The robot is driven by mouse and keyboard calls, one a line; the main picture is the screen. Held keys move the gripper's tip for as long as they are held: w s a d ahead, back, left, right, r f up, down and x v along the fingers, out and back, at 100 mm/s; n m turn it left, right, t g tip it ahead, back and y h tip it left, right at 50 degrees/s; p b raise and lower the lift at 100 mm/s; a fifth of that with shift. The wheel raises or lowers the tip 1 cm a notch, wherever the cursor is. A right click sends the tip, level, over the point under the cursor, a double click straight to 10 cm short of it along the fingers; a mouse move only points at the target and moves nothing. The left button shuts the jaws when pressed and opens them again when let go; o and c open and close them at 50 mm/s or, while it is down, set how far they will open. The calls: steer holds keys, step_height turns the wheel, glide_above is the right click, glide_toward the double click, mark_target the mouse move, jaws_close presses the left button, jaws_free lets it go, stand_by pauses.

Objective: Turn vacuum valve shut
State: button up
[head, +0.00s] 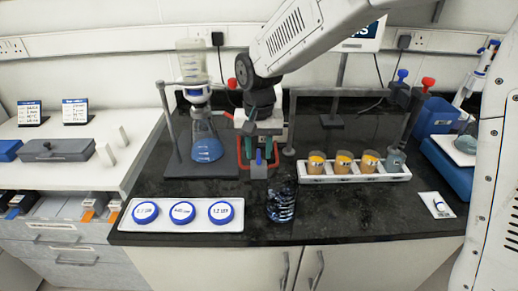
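My gripper (262,160) hangs in the middle of the bench, just right of a conical flask (207,149) with blue liquid. Its fingers are small and dark here, and I cannot tell whether they are open or shut. Which part is the vacuum valve is not clear. A red knob (231,83) shows just left of my arm's wrist joint, partly crowded by it. A blue knob (402,75) and another red knob (428,82) stand on posts at the right back, well away from my gripper. A clear bottle (191,62) sits above the flask on a stand.
A white tray with blue-rimmed discs (136,226) lies front left. A dark, clear-walled glass (281,204) stands in front of my gripper. A white rack (318,179) with orange-topped jars is to the right. Dark bench (370,218) is free at front right.

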mark_target(260, 157)
steer(key=r, duration=0.2)
steer(key=s+r, duration=0.1)
steer(key=shift+d+r, duration=0.15)
steer(key=shift+r, duration=0.2)
steer(key=s+d+r, duration=0.1)
steer(key=s+d, duration=0.3)
steer(key=s, duration=1)
steer(key=shift+s, duration=0.15)
steer(key=shift+d+r, duration=0.1)
steer(key=s+d+r, duration=0.2)
steer(key=s+d, duration=0.4)
steer(key=d, duration=0.3)
steer(key=s+d+r+t, duration=0.1)
steer(key=s+d+r, duration=0.2)
steer(key=s+d, duration=0.3)
steer(key=d, duration=0.4)
steer(key=shift+r+n, duration=0.25)
steer(key=shift+n, duration=0.05)
